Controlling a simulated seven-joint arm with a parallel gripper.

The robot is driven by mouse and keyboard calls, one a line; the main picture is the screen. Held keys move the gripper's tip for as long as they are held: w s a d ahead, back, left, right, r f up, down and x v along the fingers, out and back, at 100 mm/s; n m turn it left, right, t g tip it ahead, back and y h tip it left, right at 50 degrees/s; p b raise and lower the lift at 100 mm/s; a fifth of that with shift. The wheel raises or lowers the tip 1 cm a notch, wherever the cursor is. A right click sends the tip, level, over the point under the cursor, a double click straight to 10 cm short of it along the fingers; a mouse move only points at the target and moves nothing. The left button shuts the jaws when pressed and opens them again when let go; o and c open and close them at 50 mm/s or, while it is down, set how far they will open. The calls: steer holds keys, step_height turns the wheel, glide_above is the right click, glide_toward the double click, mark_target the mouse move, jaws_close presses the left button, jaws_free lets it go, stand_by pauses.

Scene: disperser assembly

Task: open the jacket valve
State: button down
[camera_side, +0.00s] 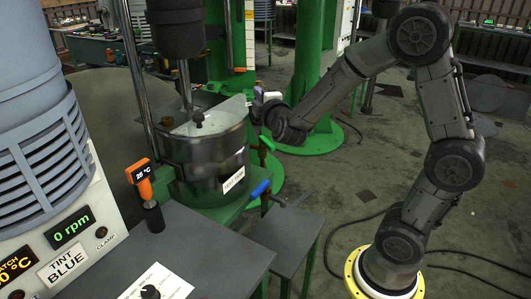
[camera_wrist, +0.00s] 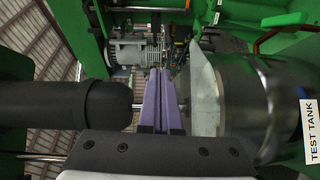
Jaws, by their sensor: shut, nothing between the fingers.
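A valve with a blue lever handle (camera_side: 261,188) sits at the right of the tank's green stand in the side view; I take it for the jacket valve. Its handle slants up to the right, and I cannot tell its setting. A brass fitting (camera_side: 263,150) stands above it, beside the tank. My gripper (camera_side: 259,94) is at the tank's upper right rim, well above the blue handle and apart from it. In the wrist view its two purple fingers (camera_wrist: 161,100) are together with nothing between them. The blue handle is not visible in the wrist view.
The steel tank (camera_side: 207,163), labelled TEST TANK in the wrist view (camera_wrist: 312,134), stands close to my gripper. A dark mixer head (camera_side: 177,28) and shaft hang over it. An orange thermometer (camera_side: 143,182) stands at its left. A small grey table (camera_side: 285,237) is at the lower right.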

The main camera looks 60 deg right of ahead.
mark_target(267, 146)
steer(key=shift+h, duration=0.3)
steer(key=f, duration=2.6)
steer(key=shift+s+d+f, duration=0.2)
steer(key=shift+d+f, duration=0.05)
steer(key=shift+d, duration=0.1)
steer(key=w+d, duration=0.5)
steer(key=d, duration=0.5)
steer(key=shift+d, duration=0.25)
